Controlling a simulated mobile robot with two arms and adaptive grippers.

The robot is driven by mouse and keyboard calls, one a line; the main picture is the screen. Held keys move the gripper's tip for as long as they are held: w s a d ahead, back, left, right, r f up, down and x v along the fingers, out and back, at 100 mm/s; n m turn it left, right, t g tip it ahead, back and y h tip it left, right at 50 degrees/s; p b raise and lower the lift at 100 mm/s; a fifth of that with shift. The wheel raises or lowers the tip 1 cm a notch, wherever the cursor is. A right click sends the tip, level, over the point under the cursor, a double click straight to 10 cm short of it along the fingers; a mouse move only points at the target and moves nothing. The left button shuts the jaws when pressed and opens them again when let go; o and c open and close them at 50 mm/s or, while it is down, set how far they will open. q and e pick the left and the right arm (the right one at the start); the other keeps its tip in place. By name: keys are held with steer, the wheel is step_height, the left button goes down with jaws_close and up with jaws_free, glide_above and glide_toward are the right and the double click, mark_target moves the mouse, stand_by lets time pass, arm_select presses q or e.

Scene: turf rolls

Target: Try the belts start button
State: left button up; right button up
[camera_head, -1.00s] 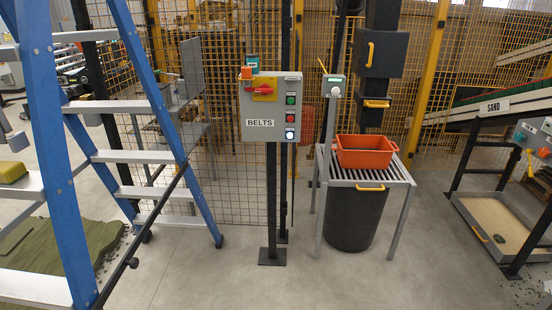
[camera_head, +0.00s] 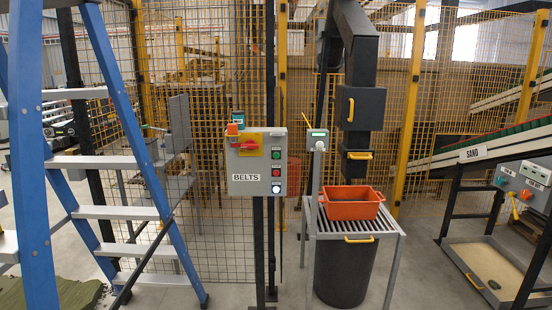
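The grey control box labelled BELTS (camera_head: 243,187) stands on a dark post in the middle of the view. Its right strip carries a green button (camera_head: 276,155), a red button (camera_head: 276,172) below it and a lit white button (camera_head: 276,189) at the bottom. A red rotary handle on a yellow plate (camera_head: 249,145) sits on the upper left of the box face. Which button is the start button is not readable. Neither of my grippers is in view.
A blue stepladder (camera_head: 118,95) stands close on the left. An orange tub (camera_head: 352,203) sits on a slatted stand (camera_head: 390,226) right of the box. Yellow mesh fencing (camera_head: 215,60) runs behind. A SAND conveyor (camera_head: 500,147) and tray (camera_head: 463,262) are at right.

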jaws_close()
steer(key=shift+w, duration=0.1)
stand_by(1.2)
